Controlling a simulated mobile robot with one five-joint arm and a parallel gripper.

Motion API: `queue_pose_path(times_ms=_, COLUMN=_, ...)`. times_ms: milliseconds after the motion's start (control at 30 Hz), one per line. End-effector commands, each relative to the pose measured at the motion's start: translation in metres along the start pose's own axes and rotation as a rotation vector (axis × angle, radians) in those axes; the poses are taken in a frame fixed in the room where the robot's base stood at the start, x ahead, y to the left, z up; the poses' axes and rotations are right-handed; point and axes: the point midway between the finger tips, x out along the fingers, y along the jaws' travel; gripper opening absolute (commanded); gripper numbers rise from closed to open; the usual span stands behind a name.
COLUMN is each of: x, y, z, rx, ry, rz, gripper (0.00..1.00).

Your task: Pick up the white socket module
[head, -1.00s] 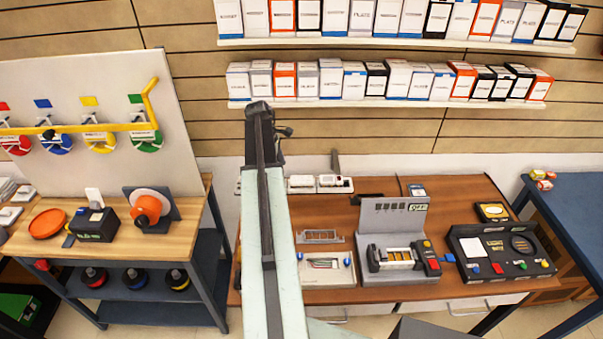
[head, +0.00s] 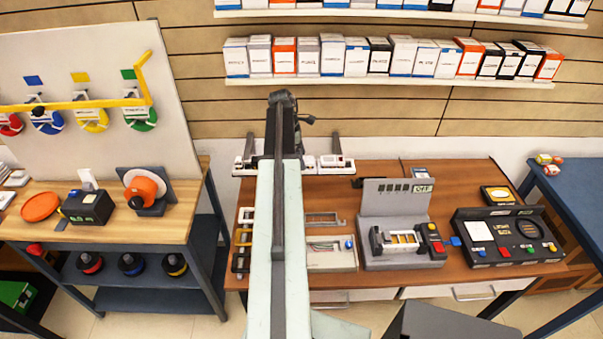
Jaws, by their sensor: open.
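Several white socket-like modules sit in a row on a rail at the back of the brown table. One white module (head: 335,164) is right of my arm, and another white piece (head: 243,166) shows to its left. I cannot tell which is the white socket module. My gripper (head: 283,98) is at the far end of my raised arm, in front of the wall and above the rail in the picture. It is open, though its fingers are hard to make out. I see nothing held in it. My arm hides the middle of the rail.
The brown table (head: 385,180) also holds a column of small modules (head: 243,240), a tray with wires (head: 332,256), a grey device (head: 400,250) and a black panel (head: 505,237). A wooden bench (head: 110,238) stands left, a blue table (head: 580,200) right. Boxed shelves (head: 390,80) hang above.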

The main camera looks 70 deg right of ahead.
Motion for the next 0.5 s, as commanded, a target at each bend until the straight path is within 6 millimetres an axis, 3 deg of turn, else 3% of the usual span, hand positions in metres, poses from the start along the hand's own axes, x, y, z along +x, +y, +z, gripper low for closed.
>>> queue_pose_path(times_ms=33, x=0.0105, y=-0.0001, z=-0.0014, rx=0.000, ry=0.000, rz=0.000, gripper=0.67)
queue_pose_path(times_ms=500, x=0.0090, y=-0.0001, z=-0.0002, rx=0.001, ry=0.000, rz=0.000, gripper=0.67)
